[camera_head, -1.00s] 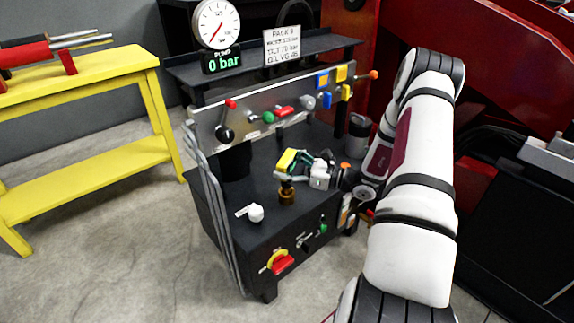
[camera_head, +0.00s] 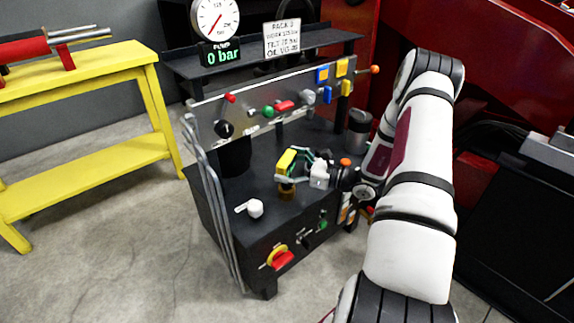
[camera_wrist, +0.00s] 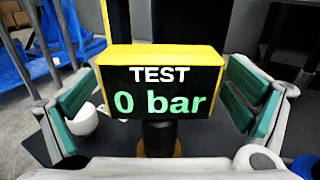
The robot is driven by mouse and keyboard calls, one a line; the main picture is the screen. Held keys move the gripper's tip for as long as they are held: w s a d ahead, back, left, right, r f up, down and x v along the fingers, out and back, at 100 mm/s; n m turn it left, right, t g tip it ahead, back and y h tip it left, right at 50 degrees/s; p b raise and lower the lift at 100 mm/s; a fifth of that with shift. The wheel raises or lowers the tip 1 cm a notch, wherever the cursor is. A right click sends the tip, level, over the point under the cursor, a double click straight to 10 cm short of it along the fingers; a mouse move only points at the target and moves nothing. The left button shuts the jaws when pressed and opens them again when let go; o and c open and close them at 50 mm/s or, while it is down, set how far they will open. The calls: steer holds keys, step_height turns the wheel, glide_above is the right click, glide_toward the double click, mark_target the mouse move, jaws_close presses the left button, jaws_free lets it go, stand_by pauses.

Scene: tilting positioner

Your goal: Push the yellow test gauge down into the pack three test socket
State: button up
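The yellow test gauge (camera_head: 287,161) is a box whose dark face reads "TEST 0 bar" in the wrist view (camera_wrist: 160,91). It stands upright, with its dark stem over the brass-coloured test socket (camera_head: 286,191) on the black bench. My gripper (camera_head: 300,165) is at the gauge, with one green-padded finger on each side in the wrist view (camera_wrist: 162,95). The pads meet the gauge's sides at their far ends. The gauge hides the stem's upper part. How deep the stem sits in the socket cannot be told.
A white-handled valve (camera_head: 255,208) stands left of the socket. A control panel (camera_head: 248,117) with coloured levers rises behind, below the pump display (camera_head: 220,54) at 0 bar. A red and yellow switch (camera_head: 281,258) is on the bench front. A dark canister (camera_head: 358,130) stands behind my wrist.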

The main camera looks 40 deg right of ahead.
steer(key=shift+s+d+f, duration=0.1)
steer(key=v, duration=1.1)
steer(key=shift+s+d, duration=0.15)
steer(key=shift+s, duration=0.25)
